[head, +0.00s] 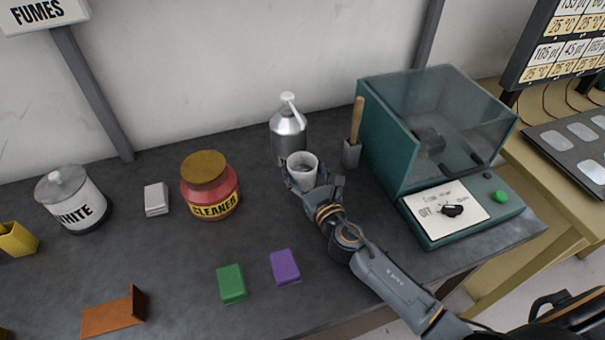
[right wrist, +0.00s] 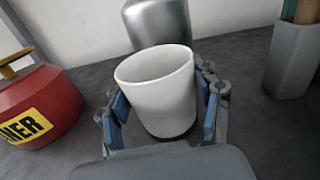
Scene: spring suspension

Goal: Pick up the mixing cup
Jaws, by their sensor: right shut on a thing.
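The white mixing cup (head: 302,167) is upright, in front of the silver pump can on the dark bench. My right gripper (head: 314,184) is shut on it. In the right wrist view, the cup (right wrist: 158,90) sits between the blue-padded fingers of my right gripper (right wrist: 162,108), one on each side. The cup's base is close to the bench; I cannot tell whether it touches. My left gripper is not in view.
The silver pump can (head: 288,130) stands just behind the cup. A red cleaner jar (head: 210,190) is to the left. A grey holder with a wooden handle (head: 351,152) and a teal glass-lidded machine (head: 390,140) are to the right. Green (head: 231,284) and purple (head: 285,267) blocks lie in front.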

